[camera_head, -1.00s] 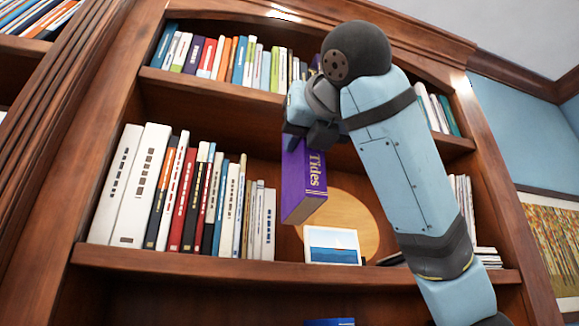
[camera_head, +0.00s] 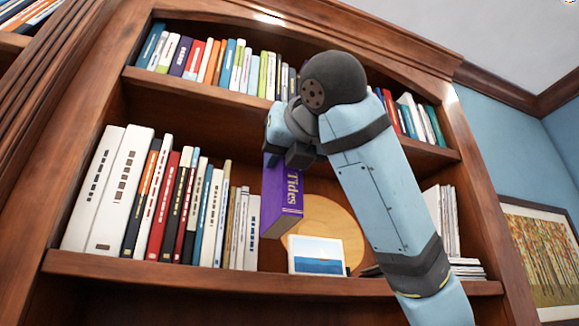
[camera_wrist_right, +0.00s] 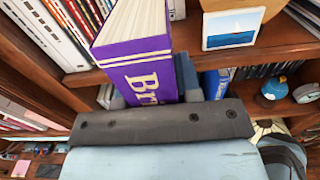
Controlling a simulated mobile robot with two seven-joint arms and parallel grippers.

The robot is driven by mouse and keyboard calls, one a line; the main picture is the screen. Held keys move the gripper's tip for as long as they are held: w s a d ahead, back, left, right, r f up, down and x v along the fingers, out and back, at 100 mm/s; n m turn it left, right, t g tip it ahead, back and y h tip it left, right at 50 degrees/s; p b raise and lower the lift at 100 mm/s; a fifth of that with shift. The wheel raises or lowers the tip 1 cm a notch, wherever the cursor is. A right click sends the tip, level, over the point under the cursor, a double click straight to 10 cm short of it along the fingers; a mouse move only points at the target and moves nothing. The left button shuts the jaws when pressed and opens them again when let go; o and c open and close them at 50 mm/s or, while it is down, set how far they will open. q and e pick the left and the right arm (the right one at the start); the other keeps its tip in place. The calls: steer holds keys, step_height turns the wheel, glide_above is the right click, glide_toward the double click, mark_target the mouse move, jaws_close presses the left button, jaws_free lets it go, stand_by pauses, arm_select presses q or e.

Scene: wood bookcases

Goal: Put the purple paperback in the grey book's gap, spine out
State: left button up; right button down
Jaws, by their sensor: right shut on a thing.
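The purple paperback (camera_head: 283,198) hangs in my right gripper (camera_head: 286,152), in front of the middle shelf, right of the row of books there. Its gold-lettered spine faces the head camera, and the gripper holds it near its upper end. In the right wrist view the paperback (camera_wrist_right: 140,68) shows its spine and page edges, with the gripper (camera_wrist_right: 160,97) closed around it. A greyish-white book (camera_head: 252,233) stands at the right end of the middle row. I cannot tell which book is the grey book, and its gap is not clear. My left gripper is out of view.
A framed sailboat picture (camera_head: 316,256) and a round wooden plate (camera_head: 325,218) stand just right of the paperback. The top shelf (camera_head: 200,90) above holds a row of books. White volumes (camera_head: 440,220) stand far right. My right arm hides part of the shelves.

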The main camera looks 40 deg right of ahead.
steer(key=f+p+x, duration=0.3)
steer(key=p+x, duration=0.2)
steer(key=x, duration=1.8)
steer(key=shift+p, duration=0.4)
steer(key=shift+w+r, duration=0.1)
steer(key=shift+a, duration=0.1)
